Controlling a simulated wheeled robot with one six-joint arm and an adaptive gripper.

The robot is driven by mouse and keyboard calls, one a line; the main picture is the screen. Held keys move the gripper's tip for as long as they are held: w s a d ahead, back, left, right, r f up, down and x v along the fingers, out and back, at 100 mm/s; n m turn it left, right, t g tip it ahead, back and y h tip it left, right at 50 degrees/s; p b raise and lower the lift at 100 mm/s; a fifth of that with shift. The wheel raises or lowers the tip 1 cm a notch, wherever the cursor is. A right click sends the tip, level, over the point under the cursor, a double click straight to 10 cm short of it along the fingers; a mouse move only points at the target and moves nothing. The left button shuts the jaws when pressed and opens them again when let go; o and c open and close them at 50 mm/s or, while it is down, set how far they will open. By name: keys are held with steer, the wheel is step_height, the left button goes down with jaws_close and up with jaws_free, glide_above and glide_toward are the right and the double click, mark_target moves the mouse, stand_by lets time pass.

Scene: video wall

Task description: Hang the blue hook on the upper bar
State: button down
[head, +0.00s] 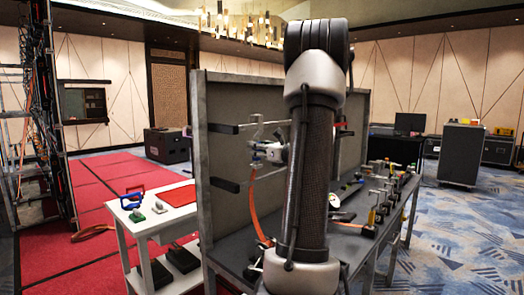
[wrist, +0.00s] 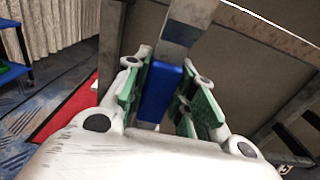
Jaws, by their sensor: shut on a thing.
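In the wrist view, the green-padded fingers of my gripper (wrist: 160,98) are shut on the blue hook (wrist: 160,90). Its blue part shows between the pads, with a grey metal piece (wrist: 185,22) just beyond. In the head view, my gripper (head: 266,151) is in front of the grey panel, just below the height of the upper bar (head: 222,128). A silver bent piece rises above the fingers near that bar. I cannot tell whether it touches the bar. The bar's middle is partly hidden by my arm.
A lower bar (head: 225,185) projects from the panel (head: 250,92), and an orange strap (head: 253,208) hangs beneath my gripper. A white side table (head: 170,218) holds blue and red items. Several tools crowd the bench (head: 345,235) on the right. Red carpet (head: 95,190) lies left.

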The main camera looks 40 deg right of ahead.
steer(key=shift+w+a+f, duration=0.1)
steer(key=shift+w+f, duration=0.55)
steer(key=shift+w, duration=0.25)
steer(key=shift+w+f, duration=0.6)
steer(key=shift+w, duration=0.25)
steer(key=c, duration=1.1)
jaws_free()
steer(key=s, duration=1.2)
steer(key=shift+d, duration=0.45)
